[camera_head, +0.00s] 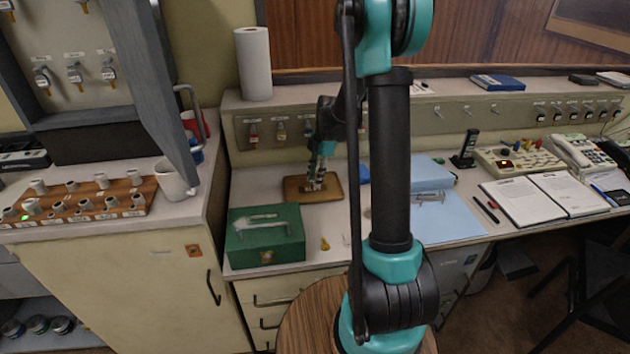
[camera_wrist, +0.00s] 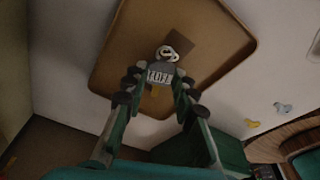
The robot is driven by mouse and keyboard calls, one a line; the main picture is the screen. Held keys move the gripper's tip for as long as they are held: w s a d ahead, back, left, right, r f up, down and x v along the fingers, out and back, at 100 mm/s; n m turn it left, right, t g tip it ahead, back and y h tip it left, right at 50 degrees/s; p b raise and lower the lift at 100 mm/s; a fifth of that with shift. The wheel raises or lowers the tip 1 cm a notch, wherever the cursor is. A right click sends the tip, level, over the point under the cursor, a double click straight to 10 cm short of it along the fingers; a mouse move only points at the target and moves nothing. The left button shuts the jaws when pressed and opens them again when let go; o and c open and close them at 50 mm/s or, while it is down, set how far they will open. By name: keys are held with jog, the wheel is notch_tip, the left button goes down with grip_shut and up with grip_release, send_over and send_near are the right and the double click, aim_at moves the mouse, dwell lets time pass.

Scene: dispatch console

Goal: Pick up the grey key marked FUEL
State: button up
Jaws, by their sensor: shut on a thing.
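The grey key marked FUEL (camera_wrist: 160,75) shows in the wrist view as a grey tag with a pale lettered label and a light ring above it. My gripper (camera_wrist: 157,91) is shut on it, with a finger at each side of the tag. The key is over a brown tray (camera_wrist: 120,50); I cannot tell whether it still touches the tray. In the head view my gripper (camera_head: 315,184) points down over the same tray (camera_head: 334,194) on the counter, and the key is too small to make out there.
A green box (camera_head: 265,250) stands in front of the tray. A small yellow item (camera_head: 324,244) lies on the counter's front edge. A key rail (camera_head: 268,130) with hanging keys runs behind. A blue sheet (camera_head: 450,220) and an open binder (camera_head: 540,198) lie to the right.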

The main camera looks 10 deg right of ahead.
aim_at(312, 183)
jog(key=shift+a+v, duration=0.15)
jog(key=shift+v, duration=0.65)
jog(key=shift+a+v, duration=0.2)
jog(key=shift+v, duration=0.6)
